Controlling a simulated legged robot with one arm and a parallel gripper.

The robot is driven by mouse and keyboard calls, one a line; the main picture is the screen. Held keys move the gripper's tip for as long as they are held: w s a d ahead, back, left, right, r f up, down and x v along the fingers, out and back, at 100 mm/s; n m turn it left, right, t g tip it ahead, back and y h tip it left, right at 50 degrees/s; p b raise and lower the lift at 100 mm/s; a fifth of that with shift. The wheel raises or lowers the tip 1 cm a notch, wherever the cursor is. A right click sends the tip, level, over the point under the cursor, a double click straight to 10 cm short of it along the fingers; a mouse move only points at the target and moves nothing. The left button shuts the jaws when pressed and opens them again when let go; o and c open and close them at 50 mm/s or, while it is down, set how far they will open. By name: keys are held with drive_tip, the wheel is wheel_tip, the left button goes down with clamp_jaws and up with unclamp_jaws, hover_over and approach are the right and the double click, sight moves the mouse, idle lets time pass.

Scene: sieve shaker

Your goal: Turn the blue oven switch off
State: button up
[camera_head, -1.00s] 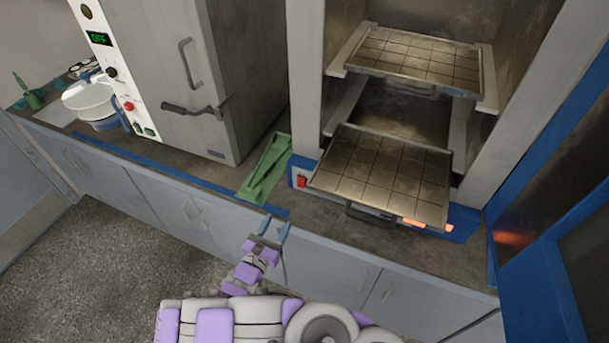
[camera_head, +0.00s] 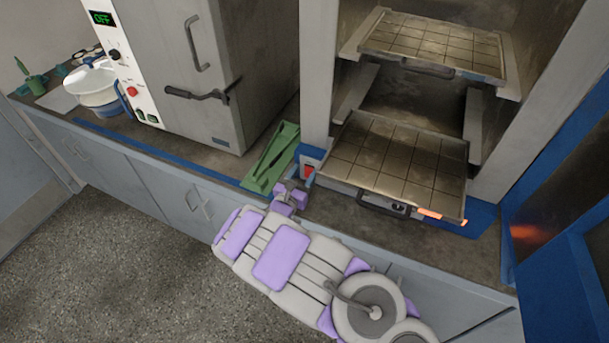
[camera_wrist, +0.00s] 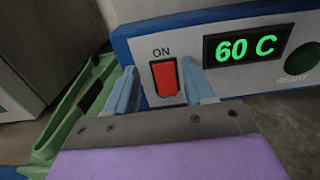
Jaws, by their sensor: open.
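The red rocker switch (camera_wrist: 164,78) sits under the label "ON" on the blue-edged front panel (camera_wrist: 190,32) of the blue oven. A display (camera_wrist: 245,47) beside it reads "60 C" in green. My gripper (camera_wrist: 165,88) is open, with one blue finger on each side of the switch in the wrist view. I cannot tell whether the fingers touch the panel. In the head view the switch (camera_head: 308,171) is partly visible just beyond my gripper (camera_head: 298,180), at the oven's lower left corner.
A green tray (camera_head: 271,160) lies just left of the oven. Two gridded racks, upper (camera_head: 432,45) and lower (camera_head: 395,165), stick out of the oven above the panel. A grey cabinet (camera_head: 190,60) reading "OFF" and a white pot (camera_head: 92,85) stand further left.

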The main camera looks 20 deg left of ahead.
drive_tip(key=shift+w, duration=0.4)
drive_tip(key=shift+d+r, duration=0.15)
drive_tip(key=shift+d, duration=0.25)
drive_tip(key=shift+c, duration=0.2)
drive_tip(key=shift+a, duration=0.2)
clamp_jaws()
